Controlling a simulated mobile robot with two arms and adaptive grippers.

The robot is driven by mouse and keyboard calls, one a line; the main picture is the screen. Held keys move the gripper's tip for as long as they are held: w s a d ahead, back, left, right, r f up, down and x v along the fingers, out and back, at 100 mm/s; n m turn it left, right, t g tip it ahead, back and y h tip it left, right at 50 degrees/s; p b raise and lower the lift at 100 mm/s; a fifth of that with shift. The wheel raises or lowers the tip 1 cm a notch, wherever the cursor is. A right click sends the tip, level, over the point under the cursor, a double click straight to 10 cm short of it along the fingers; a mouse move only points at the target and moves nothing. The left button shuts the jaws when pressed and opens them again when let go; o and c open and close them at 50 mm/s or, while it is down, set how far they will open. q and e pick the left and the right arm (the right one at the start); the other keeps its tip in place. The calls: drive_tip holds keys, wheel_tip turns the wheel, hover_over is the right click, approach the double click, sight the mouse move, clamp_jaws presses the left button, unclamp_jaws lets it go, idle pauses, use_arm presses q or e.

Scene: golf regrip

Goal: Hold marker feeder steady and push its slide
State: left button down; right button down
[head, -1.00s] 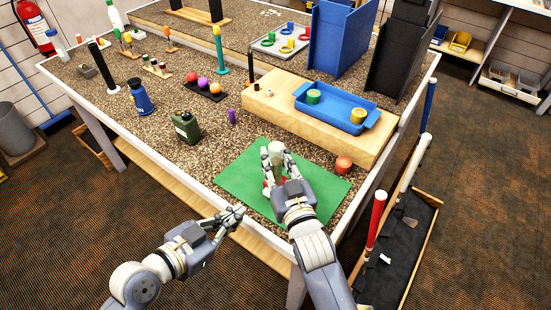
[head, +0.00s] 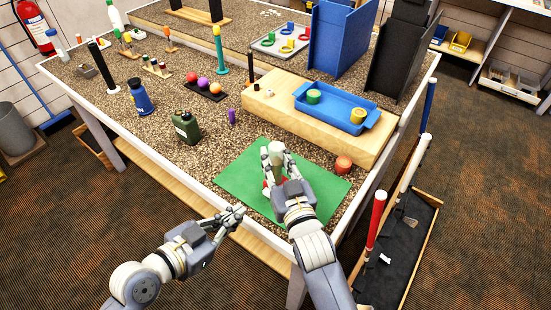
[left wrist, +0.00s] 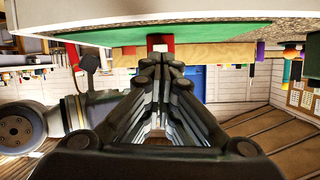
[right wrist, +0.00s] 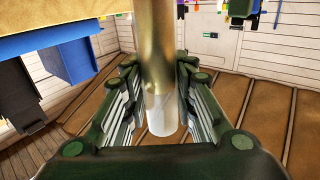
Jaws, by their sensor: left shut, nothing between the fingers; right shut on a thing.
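The marker feeder (head: 276,151) stands on the green mat (head: 235,182) near the table's front corner, with a pale top and some red low down. My right gripper (head: 279,168) is shut around its body. In the right wrist view the feeder is a gold tube (right wrist: 156,45) with a white end (right wrist: 161,115) between the fingers. My left gripper (head: 241,210) is shut and empty, apart from the feeder, by the table's front edge. In the left wrist view its fingertips (left wrist: 161,63) point toward a red and white part (left wrist: 160,42).
A wooden block (head: 278,113) with a blue tray (head: 328,117) stands behind the mat. An orange-red round thing (head: 343,164) is right of the feeder. A green canister (head: 186,127) and a small purple thing (head: 232,116) stand behind left. The mat's left part is clear.

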sight(268, 193)
use_arm(q)
drive_tip(key=w+d+r+n+t, duration=0.2)
drive_tip(key=d+r+n+t, duration=0.1)
drive_tip(key=n+t, duration=0.3)
drive_tip(key=s+a+f+n+y, duration=0.3)
drive_tip(key=f+n+y, duration=0.3)
drive_tip(key=n+y, duration=0.5)
drive_tip(key=s+n, duration=0.1)
drive_tip(key=n, duration=0.2)
drive_tip(key=shift+a+n+y, duration=0.4)
drive_tip(key=shift+f, duration=0.1)
drive_tip(key=shift+w+d, duration=0.85)
drive_tip(key=shift+w, duration=0.3)
drive_tip(key=shift+w+d, duration=0.85)
drive_tip(key=shift+w, duration=0.35)
drive_tip(key=shift+w+d, duration=0.85)
drive_tip(key=shift+w, duration=0.3)
